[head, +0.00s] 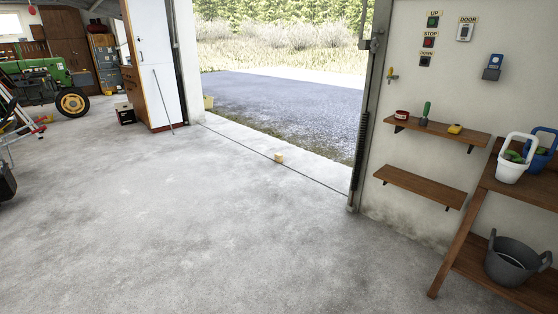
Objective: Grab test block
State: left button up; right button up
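Neither of my grippers shows in this view.
Open grey floor (170,215) lies between me and the block. Wall shelves (420,187) and a wooden rack (465,235) with buckets stand at the right. A white cabinet (160,75) and a green tractor (35,80) are at the left. The doorway opens onto gravel (290,105).

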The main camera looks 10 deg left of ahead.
aim_at(278, 157)
jog(key=i+u, duration=0.2)
jog(key=i, duration=5.85)
jog(key=l, duration=0.15)
